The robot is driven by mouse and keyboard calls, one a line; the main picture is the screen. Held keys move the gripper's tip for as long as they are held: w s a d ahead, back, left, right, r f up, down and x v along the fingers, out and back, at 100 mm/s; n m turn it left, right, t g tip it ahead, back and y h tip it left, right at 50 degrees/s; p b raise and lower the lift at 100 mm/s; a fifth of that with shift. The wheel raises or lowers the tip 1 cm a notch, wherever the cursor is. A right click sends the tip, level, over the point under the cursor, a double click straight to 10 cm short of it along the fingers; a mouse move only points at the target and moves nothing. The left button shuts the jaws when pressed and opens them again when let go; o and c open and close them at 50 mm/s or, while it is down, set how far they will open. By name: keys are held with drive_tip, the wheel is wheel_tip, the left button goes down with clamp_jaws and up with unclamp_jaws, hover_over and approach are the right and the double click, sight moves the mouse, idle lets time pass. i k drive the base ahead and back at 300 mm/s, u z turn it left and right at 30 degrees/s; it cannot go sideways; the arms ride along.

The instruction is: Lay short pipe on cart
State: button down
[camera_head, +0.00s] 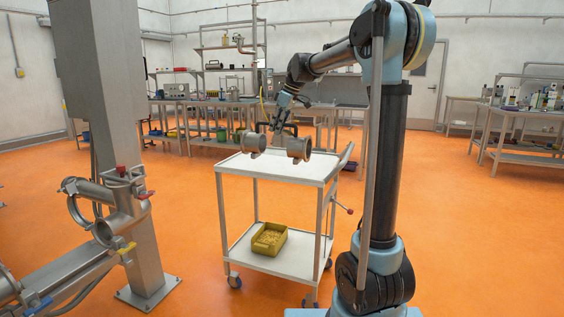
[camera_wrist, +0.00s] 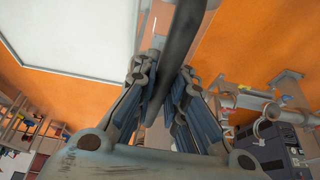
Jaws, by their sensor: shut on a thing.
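The short pipe (camera_head: 299,148) is a grey metal piece with a wide round end on each side. It lies roughly level across the picture in the head view. My gripper (camera_head: 280,124) is above its middle, shut on it. In the wrist view, a dark bar (camera_wrist: 181,50) runs between my gripper's fingers (camera_wrist: 165,85). The cart (camera_head: 240,165) has a white top, which also shows at upper left in the wrist view (camera_wrist: 70,45). In the head view the pipe overlaps the cart's top; I cannot tell whether they touch.
A yellow bin (camera_head: 269,239) sits on the cart's lower shelf. A grey post (camera_head: 115,130) with pipe fittings and clamps (camera_head: 115,200) stands at left. Workbenches (camera_head: 215,108) line the back. The visible cart top is otherwise bare, with open orange floor around it.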

sight(278, 161)
drive_tip(key=i, duration=1)
